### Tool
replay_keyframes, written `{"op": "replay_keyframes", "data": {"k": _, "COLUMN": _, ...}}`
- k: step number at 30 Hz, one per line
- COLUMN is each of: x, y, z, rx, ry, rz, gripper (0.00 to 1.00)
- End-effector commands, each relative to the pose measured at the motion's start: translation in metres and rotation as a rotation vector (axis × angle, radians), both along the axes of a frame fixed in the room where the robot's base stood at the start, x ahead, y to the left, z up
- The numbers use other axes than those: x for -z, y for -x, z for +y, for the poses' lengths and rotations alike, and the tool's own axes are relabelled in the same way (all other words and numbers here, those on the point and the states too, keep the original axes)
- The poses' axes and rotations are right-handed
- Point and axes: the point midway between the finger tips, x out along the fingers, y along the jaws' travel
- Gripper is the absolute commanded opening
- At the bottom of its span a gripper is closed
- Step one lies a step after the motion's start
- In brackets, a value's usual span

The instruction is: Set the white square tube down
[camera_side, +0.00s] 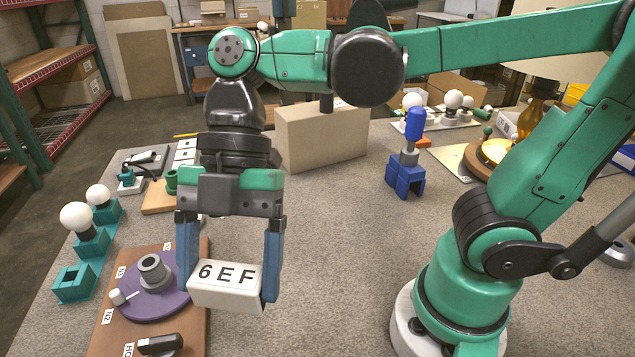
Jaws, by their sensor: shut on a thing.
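The tube lies sideways and slightly tilted between the fingers. It appears held above the table, in front of and to the right of a purple round plate (168,303). The tube's exact height is hard to tell from this view. Its back and underside are hidden.
A brown board (112,337) carries the purple plate with a grey ring. Teal holders with white bulbs (76,217) stand left. A cardboard box (322,137) stands behind my gripper, and a blue stand (405,179) to the right. The grey table (330,265) is clear right of the tube.

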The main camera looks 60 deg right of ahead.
Motion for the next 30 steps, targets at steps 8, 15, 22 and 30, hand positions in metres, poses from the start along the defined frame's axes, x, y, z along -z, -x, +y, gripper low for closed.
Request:
{"op": "replay_keyframes", "data": {"k": 8, "x": 0.057, "y": -0.001, "z": 0.000, "rx": 0.004, "ry": 0.001, "rz": -0.001, "gripper": 0.26}}
{"op": "replay_keyframes", "data": {"k": 15, "x": 0.097, "y": -0.002, "z": 0.000, "rx": 0.005, "ry": 0.001, "rz": -0.001, "gripper": 0.26}}
{"op": "replay_keyframes", "data": {"k": 22, "x": 0.122, "y": -0.002, "z": 0.000, "rx": 0.005, "ry": 0.001, "rz": -0.001, "gripper": 0.26}}
{"op": "replay_keyframes", "data": {"k": 30, "x": 0.138, "y": -0.002, "z": 0.000, "rx": 0.006, "ry": 0.002, "rz": -0.001, "gripper": 0.26}}
